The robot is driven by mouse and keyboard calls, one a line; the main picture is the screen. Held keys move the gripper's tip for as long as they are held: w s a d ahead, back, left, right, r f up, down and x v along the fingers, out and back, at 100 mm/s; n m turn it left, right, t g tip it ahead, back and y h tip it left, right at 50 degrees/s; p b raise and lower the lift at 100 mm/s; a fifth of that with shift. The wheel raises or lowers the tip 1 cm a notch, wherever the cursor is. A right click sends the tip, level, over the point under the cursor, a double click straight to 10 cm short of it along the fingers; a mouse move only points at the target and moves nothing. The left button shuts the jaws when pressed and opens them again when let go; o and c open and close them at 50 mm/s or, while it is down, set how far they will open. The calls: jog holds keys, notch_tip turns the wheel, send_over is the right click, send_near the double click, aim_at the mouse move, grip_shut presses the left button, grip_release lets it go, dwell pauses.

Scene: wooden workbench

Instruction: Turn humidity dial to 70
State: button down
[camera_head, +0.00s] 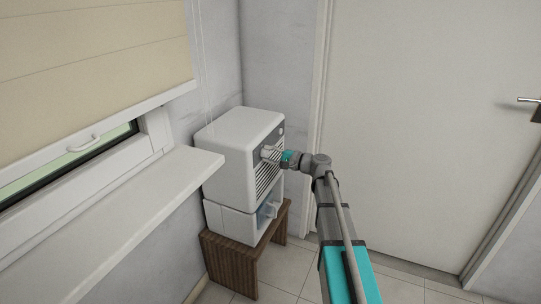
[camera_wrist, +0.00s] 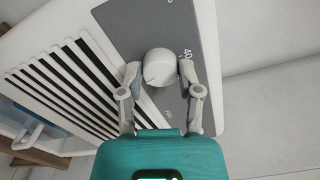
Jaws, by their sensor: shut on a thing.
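The white dehumidifier (camera_head: 225,160) stands in the corner on a small wooden stand, its vented front facing right. In the wrist view, its grey panel (camera_wrist: 200,25) carries a round light-grey humidity dial (camera_wrist: 159,66). Part of a printed "40" shows to the right of the dial, and another small mark is below it. A thin pointer line shows on the dial, but the value it points to cannot be read. My gripper (camera_wrist: 160,72) has a finger on each side of the dial and is shut on it. In the head view, my gripper (camera_head: 271,153) reaches the front panel and hides the dial.
The brown wooden stand (camera_head: 231,262) is under the machine. A white window sill (camera_head: 120,215) juts out at the left. A white door (camera_head: 430,120) is behind my arm at the right. The tiled floor (camera_head: 300,280) is partly open.

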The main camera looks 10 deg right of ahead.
jog(key=shift+a+m, duration=0.15)
jog(key=shift+m, duration=1.05)
jog(key=shift+s, duration=0.1)
jog(key=shift+c, duration=1.3)
grip_release()
jog(key=shift+d, duration=0.2)
jog(key=v, duration=1.1)
jog(key=shift+s+d, duration=0.2)
jog(key=shift+d, duration=0.05)
jog(key=shift+a, duration=0.1)
